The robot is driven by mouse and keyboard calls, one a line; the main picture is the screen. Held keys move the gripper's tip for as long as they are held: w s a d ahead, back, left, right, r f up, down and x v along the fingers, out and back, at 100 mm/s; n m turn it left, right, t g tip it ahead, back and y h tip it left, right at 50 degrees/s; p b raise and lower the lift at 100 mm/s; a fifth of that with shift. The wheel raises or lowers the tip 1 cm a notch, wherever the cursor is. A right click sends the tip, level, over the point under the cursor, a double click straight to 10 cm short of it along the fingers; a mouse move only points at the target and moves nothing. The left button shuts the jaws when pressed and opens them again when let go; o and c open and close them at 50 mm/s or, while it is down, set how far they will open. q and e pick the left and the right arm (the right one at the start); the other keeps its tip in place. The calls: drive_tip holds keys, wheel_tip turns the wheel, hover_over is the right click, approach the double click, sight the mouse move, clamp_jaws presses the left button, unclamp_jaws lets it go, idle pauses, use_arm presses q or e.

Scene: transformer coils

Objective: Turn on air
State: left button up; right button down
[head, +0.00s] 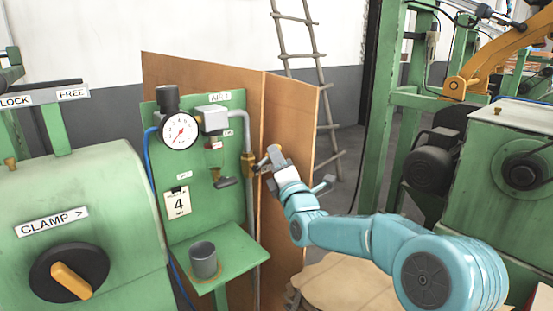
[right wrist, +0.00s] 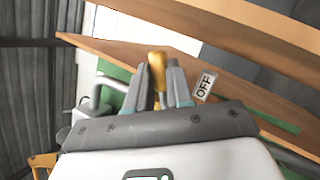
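The green air panel (head: 213,135), labelled AIR 1, stands left of the middle in the head view. A brass valve (head: 249,170) sits on its grey pipe at the right edge. My right gripper (head: 266,163) is at this valve, reaching in from the right. In the right wrist view, a yellow-brass valve handle (right wrist: 157,70) stands between the two fingers of my right gripper (right wrist: 158,75). The fingers look apart, with narrow gaps beside the handle; firm contact does not show. An OFF label (right wrist: 205,85) is right of the fingers. My left gripper is not in view.
A round gauge (head: 180,131) is on the panel, and a grey cup (head: 203,260) stands on its shelf. Brown boards (head: 291,130) stand close behind the gripper. A green machine with a CLAMP knob (head: 69,274) is at left. A ladder (head: 322,90) leans behind.

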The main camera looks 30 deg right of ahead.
drive_tip(key=n+y+b, duration=0.1)
drive_tip(key=n+b, duration=0.2)
drive_tip(key=a+r+n+t+y+b, duration=0.1)
drive_tip(key=n+y+b, duration=0.1)
drive_tip(key=n+b, duration=0.1)
drive_tip(key=n+y+b, duration=0.2)
drive_tip(key=n+b, duration=0.2)
drive_tip(key=shift+a+r+t, duration=0.3)
drive_tip(key=shift+a+t, duration=0.1)
drive_tip(key=shift+s+a+r+n+g+y+b, duration=0.1)
drive_tip(key=shift+a+r+n+g+y+b, duration=0.25)
drive_tip(key=shift+n+y, duration=0.95)
drive_tip(key=shift+a+r+n+g+y+b, duration=0.15)
drive_tip(key=shift+a+n+y+b, duration=0.45)
drive_tip(key=shift+n, duration=1.15)
drive_tip(key=shift+s+a+r+n+g+y+b, duration=0.1)
drive_tip(key=shift+a+r+n+y+b, duration=0.2)
drive_tip(key=shift+n+y, duration=1.05)
drive_tip(key=shift+a+f+n, duration=0.1)
drive_tip(key=shift+n, duration=0.3)
drive_tip(key=c, duration=1)
unclamp_jaws()
